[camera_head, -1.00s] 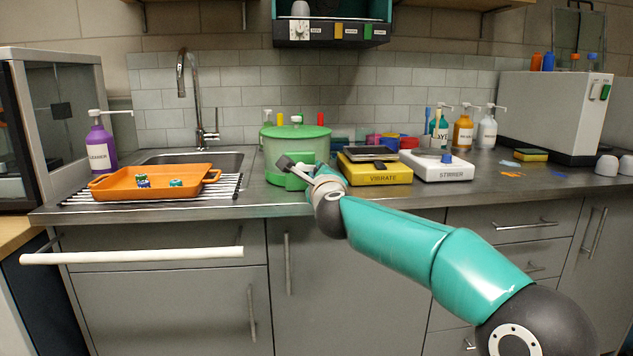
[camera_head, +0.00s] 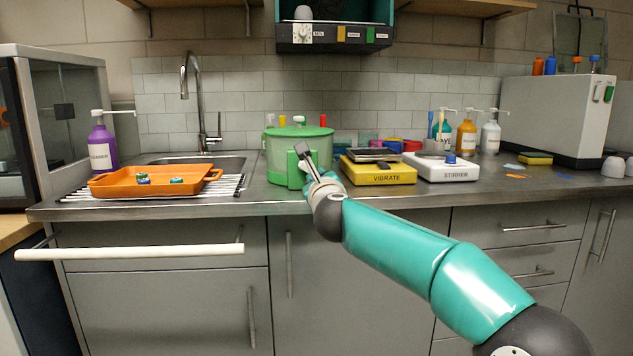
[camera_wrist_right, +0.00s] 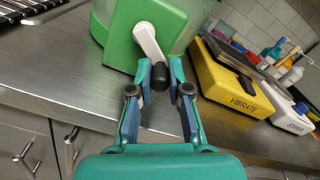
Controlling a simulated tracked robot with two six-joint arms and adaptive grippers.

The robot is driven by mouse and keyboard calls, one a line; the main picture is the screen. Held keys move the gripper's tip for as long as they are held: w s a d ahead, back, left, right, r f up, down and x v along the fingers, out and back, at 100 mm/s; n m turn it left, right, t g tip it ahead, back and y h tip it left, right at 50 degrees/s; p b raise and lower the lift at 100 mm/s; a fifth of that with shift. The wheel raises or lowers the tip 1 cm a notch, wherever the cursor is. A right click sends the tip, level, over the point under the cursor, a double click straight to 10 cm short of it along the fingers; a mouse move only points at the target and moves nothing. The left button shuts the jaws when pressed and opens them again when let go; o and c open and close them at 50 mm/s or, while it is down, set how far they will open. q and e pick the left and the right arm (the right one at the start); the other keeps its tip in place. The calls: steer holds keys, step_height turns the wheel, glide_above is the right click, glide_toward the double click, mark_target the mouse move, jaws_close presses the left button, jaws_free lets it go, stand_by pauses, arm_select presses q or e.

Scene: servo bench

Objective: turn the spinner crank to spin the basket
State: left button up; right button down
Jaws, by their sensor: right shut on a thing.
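The green spinner (camera_head: 279,162) stands upright on the bench, right of the sink, with a green lid on top. In the right wrist view its green front housing (camera_wrist_right: 158,17) carries a white crank arm (camera_wrist_right: 147,39), which slants down to the right to a dark crank handle (camera_wrist_right: 160,77). My right gripper (camera_wrist_right: 161,72) is shut on this handle, with one finger on each side. In the head view the right gripper (camera_head: 312,168) is at the spinner's front right and partly hides the crank. The basket inside cannot be made out. My left gripper is not in view.
The yellow VIBRATE unit (camera_head: 378,178) stands close on the right of the spinner, with the white stirrer (camera_head: 445,172) beyond it. An orange tray (camera_head: 155,185) sits on a rack to the left. Soap bottles (camera_head: 466,138) stand at the back.

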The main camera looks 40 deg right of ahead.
steer(key=c, duration=1.1)
jaws_free()
steer(key=v, duration=1.2)
steer(key=shift+f, duration=0.1)
